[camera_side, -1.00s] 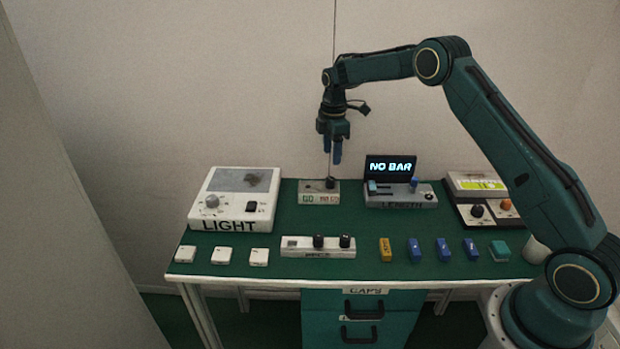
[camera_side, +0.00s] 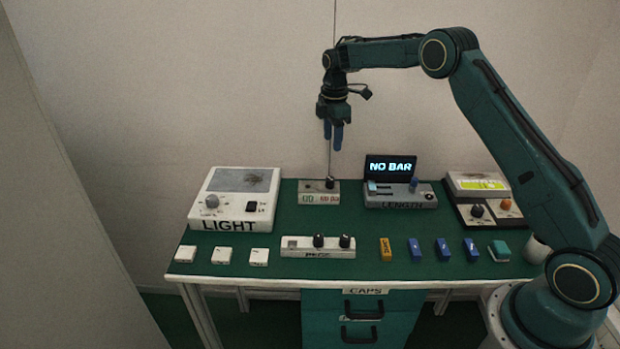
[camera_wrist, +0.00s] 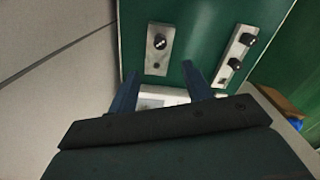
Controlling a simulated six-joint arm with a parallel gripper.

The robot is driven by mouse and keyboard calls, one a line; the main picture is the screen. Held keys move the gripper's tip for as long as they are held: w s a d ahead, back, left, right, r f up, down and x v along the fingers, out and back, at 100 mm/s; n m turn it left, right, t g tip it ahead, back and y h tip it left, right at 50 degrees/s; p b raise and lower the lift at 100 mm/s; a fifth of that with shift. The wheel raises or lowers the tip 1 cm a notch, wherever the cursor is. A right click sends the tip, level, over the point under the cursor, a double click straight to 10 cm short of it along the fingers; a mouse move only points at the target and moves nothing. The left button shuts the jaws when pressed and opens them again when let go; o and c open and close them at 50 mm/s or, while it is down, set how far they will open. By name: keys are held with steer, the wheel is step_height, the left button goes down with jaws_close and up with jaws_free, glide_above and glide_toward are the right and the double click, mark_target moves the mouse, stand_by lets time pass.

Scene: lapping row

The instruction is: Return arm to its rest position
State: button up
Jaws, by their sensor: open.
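My gripper (camera_side: 334,135) hangs in the air above the back of the green table (camera_side: 360,219), fingers pointing down. In the side view its blue fingers look close together. In the wrist view the two fingers of my gripper (camera_wrist: 168,88) stand apart with nothing between them. Below it is a small grey box (camera_side: 319,198) with a black knob, which also shows in the wrist view (camera_wrist: 159,48).
The white LIGHT box (camera_side: 236,212) is at left, the LENGTH unit (camera_side: 400,194) reading NO BAR at right. A pegs block (camera_side: 318,253), white tiles (camera_side: 222,256), a yellow block (camera_side: 385,250) and several blue blocks (camera_side: 443,250) line the front. A knobbed box (camera_side: 480,212) stands back right.

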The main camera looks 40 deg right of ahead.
steer(key=s+a+r+m+t, duration=0.1)
steer(key=s+a+r+m, duration=0.25)
steer(key=s+r, duration=0.6)
steer(key=s+a+r+m+t, duration=0.25)
steer(key=s+a+r, duration=0.25)
steer(key=s+r, duration=0.4)
steer(key=s+a+f+m+t, duration=0.1)
steer(key=s+a+m, duration=0.1)
steer(key=s, duration=0.9)
steer(key=s+a+f+m+t, duration=0.1)
steer(key=s+m, duration=0.4)
steer(key=s, duration=0.7)
steer(key=shift+a, duration=0.6)
